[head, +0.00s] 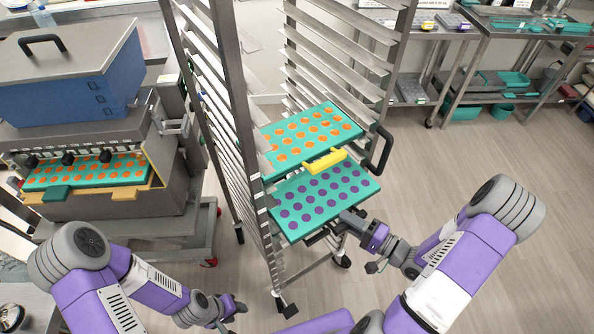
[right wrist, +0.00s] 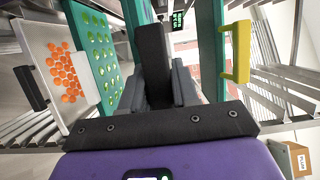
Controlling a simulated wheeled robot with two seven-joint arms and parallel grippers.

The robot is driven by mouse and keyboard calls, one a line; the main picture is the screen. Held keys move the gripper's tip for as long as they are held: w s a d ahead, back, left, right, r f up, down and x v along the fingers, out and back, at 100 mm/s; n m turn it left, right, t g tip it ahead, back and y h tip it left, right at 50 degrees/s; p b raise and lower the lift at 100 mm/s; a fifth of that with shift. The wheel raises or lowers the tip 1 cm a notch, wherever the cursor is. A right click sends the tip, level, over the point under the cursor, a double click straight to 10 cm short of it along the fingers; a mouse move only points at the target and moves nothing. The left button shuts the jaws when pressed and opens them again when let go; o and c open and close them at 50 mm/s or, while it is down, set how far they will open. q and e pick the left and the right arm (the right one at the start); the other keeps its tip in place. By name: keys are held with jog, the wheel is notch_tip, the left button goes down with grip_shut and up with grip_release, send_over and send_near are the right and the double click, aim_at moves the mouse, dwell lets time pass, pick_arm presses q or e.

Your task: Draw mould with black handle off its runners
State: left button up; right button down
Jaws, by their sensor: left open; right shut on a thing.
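A teal mould with purple gummies (head: 292,229) lies in the tall metal rack, below a teal mould with orange gummies (head: 290,130) that has a yellow handle (head: 325,161). My right gripper (head: 347,224) is at the purple mould's front edge, shut on its black handle (right wrist: 152,65). In the head view the gripper hides that handle. The yellow handle also shows in the right wrist view (right wrist: 241,52), to the right of my fingers and apart from them. My left gripper (head: 230,305) is open and empty, low in front of the rack.
The rack (head: 232,90) has many runners and a black side handle (head: 381,150). The depositor (head: 70,90) stands at left with another mould (head: 30,181). The right wrist view shows a green-dotted mould (right wrist: 103,85) and a tray of orange pieces (right wrist: 47,45). Floor at right is clear.

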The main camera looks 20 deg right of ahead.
jog(key=s+d+p, duration=0.2)
jog(key=s, duration=0.9)
jog(key=shift+d, duration=0.4)
